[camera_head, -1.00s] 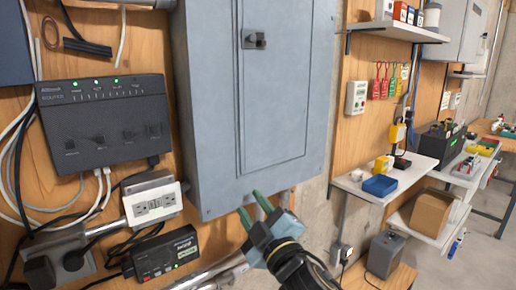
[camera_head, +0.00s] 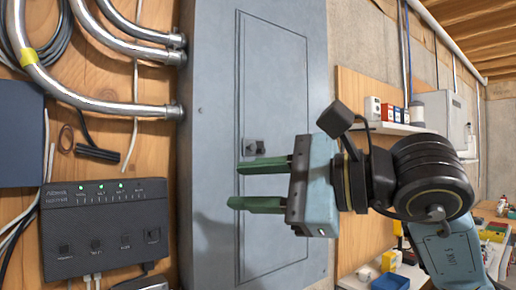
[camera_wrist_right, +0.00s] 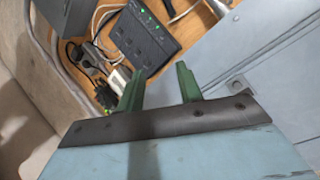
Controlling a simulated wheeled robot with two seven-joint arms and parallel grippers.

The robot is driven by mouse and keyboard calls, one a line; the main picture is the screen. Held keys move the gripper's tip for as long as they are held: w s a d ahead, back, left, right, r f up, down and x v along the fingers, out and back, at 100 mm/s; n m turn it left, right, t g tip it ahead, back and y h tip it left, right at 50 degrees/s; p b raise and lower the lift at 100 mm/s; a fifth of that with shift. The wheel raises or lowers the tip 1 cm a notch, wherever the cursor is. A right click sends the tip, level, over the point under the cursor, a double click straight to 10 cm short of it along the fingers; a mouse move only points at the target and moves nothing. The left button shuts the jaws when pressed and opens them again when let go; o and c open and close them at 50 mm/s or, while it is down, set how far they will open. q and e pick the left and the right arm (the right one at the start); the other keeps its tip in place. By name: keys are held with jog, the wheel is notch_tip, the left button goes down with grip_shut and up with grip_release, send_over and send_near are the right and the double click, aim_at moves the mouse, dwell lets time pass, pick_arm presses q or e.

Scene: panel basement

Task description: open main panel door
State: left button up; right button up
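The grey main panel (camera_head: 215,120) fills the middle of the head view, and its inset door (camera_head: 285,105) is shut. A dark latch (camera_head: 254,147) sits on the door's left side. My right gripper (camera_head: 236,185) is in front of the door, just below the latch, with its green fingers apart and pointing left. Nothing is between the fingers. The upper finger is close to the latch in the picture; I cannot tell whether it touches. In the right wrist view the two fingers (camera_wrist_right: 160,88) are apart and empty, with part of the grey panel (camera_wrist_right: 250,50) at the right. My left gripper is not in view.
A black router (camera_head: 103,230) with green lights is mounted left of the panel. Metal conduits (camera_head: 100,100) enter the panel's left side. Shelves with small boxes (camera_head: 385,110) and a blue bin (camera_head: 390,282) are at the right.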

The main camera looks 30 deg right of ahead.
aim_at(254, 148)
jog(key=s+d+r+m+t+h, duration=0.1)
jog(key=d+r+m+t+h, duration=0.35)
jog(key=d+h, duration=0.35)
jog(key=shift+n+g, duration=0.45)
jog(key=w+p, duration=0.1)
jog(key=w, duration=0.5)
jog(key=w+p, duration=0.2)
jog(key=w, duration=0.4)
jog(key=shift+w+d+r, duration=0.1)
jog(key=shift+w+r, duration=0.1)
jog(key=shift+w, duration=0.2)
jog(key=shift+y, duration=0.3)
grip_shut()
